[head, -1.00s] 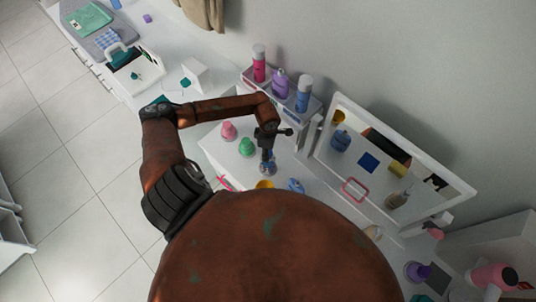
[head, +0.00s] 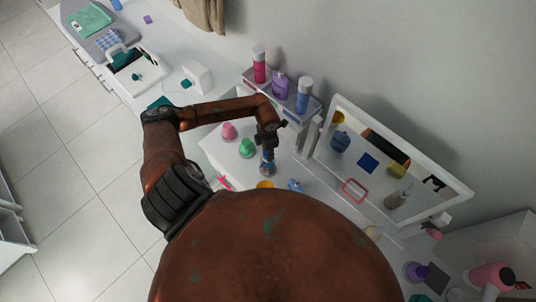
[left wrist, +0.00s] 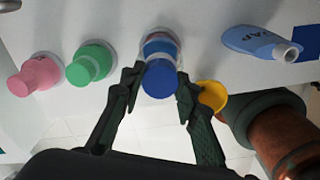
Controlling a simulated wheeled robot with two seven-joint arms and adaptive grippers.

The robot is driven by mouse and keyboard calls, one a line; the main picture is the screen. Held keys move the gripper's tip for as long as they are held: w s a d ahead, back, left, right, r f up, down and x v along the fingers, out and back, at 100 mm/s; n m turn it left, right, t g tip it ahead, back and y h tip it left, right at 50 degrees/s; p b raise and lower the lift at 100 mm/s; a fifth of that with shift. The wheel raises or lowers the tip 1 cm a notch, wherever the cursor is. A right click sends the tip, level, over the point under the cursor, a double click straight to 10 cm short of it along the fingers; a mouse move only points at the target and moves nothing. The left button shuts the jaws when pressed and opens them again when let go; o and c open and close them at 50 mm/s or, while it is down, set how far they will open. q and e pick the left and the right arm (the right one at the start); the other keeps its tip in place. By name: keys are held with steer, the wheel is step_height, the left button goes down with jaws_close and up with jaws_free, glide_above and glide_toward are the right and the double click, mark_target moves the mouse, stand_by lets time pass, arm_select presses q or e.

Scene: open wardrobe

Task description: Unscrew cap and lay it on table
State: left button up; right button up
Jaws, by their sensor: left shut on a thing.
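A bottle with a blue cap (left wrist: 161,79) stands on the white table. Its body (left wrist: 160,45) shows blue, white and red bands behind the cap in the left wrist view. My left gripper (left wrist: 157,84) has one finger on each side of the cap and is shut on it. In the head view the left gripper (head: 268,150) reaches down over the same bottle (head: 268,168), which is small and partly covered. The cap appears to be on the bottle's top; whether it is loose cannot be seen. My right gripper is not in view.
A green bottle (left wrist: 89,64) and a pink bottle (left wrist: 36,75) stand left of the capped one. A yellow item (left wrist: 212,95) is close on its right, with a blue bottle (left wrist: 262,43) beyond. A mirror (head: 385,165) stands behind. Bare white tabletop (head: 225,155) shows at the left.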

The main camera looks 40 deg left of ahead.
arm_select(q)
steer(key=n+p, duration=0.1)
steer(key=n, duration=0.5)
steer(key=shift+r, duration=0.1)
steer(key=n+p, duration=0.1)
steer(key=n, duration=0.3)
steer(key=shift+p, duration=0.35)
steer(key=o, duration=1.2)
steer(key=shift+c, duration=0.5)
